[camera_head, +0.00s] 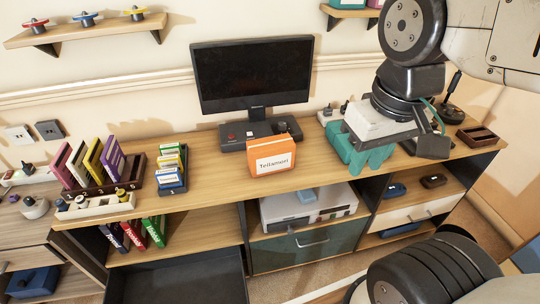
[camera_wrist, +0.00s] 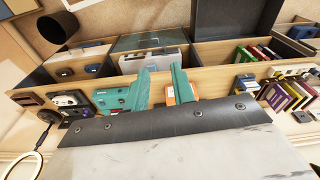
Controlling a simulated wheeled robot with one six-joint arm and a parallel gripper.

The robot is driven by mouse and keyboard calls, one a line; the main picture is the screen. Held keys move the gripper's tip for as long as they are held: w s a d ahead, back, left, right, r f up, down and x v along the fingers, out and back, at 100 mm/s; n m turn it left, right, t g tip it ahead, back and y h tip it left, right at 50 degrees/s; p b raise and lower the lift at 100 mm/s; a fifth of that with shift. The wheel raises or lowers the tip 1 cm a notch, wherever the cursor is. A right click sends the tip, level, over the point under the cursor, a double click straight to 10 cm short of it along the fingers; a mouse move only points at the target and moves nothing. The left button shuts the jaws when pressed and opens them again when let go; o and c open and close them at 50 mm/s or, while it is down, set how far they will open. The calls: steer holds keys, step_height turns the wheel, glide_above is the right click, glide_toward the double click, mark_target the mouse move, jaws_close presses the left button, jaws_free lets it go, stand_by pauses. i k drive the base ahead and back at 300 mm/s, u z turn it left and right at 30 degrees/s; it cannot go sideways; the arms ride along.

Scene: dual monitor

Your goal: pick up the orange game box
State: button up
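The orange game box (camera_head: 271,156) stands upright on the wooden desk (camera_head: 211,198), in front of the monitor, with a white label facing me. In the wrist view the orange game box (camera_wrist: 182,93) shows partly, behind and between my gripper's fingers. My gripper (camera_head: 365,158) has teal fingers and is to the right of the box in the head view, apart from it. In the wrist view my gripper (camera_wrist: 160,80) has its two fingers spread with a gap between them and nothing held.
A dark monitor (camera_head: 253,73) stands behind the box. Racks of colored cases (camera_head: 172,168) stand to the left. Below the desktop are a grey-white device (camera_head: 308,208) and a teal drawer (camera_head: 300,250). Bare desktop lies left of the box.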

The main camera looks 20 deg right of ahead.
mark_target(276, 154)
steer(key=k, duration=1.15)
steer(key=z, duration=0.9)
steer(key=i, duration=0.9)
steer(key=u, duration=0.6)
steer(key=i, duration=0.65)
steer(key=u, duration=0.7)
